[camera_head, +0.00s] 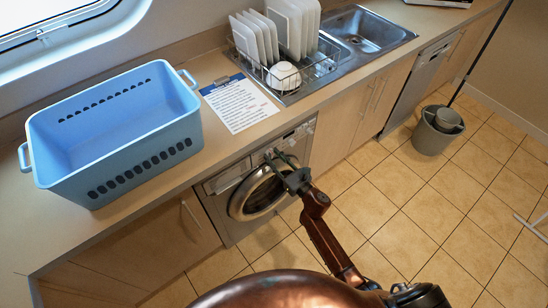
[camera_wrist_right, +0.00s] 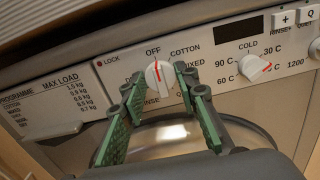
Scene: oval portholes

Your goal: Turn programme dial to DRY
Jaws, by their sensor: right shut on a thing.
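The white programme dial (camera_wrist_right: 158,75) sits on the washing machine's (camera_head: 236,198) front panel. In the right wrist view its red mark points up, close to the OFF label. COTTON and MIXED are printed to its right and RINSE below. A label at the left is mostly hidden by a finger; only a first letter, like a D, shows. My right gripper (camera_wrist_right: 160,88) is shut on the dial, one green-padded finger on each side. In the head view the right gripper (camera_head: 279,160) reaches the panel above the round door and hides the dial. My left gripper is not in view.
A second dial (camera_wrist_right: 255,67) with temperatures is at the right of the panel. The washer's round door (camera_head: 240,205) is below the gripper. A blue basket (camera_head: 60,140), a clipboard (camera_head: 240,103) and a dish rack (camera_head: 322,70) stand on the counter above. The tiled floor at right is mostly free.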

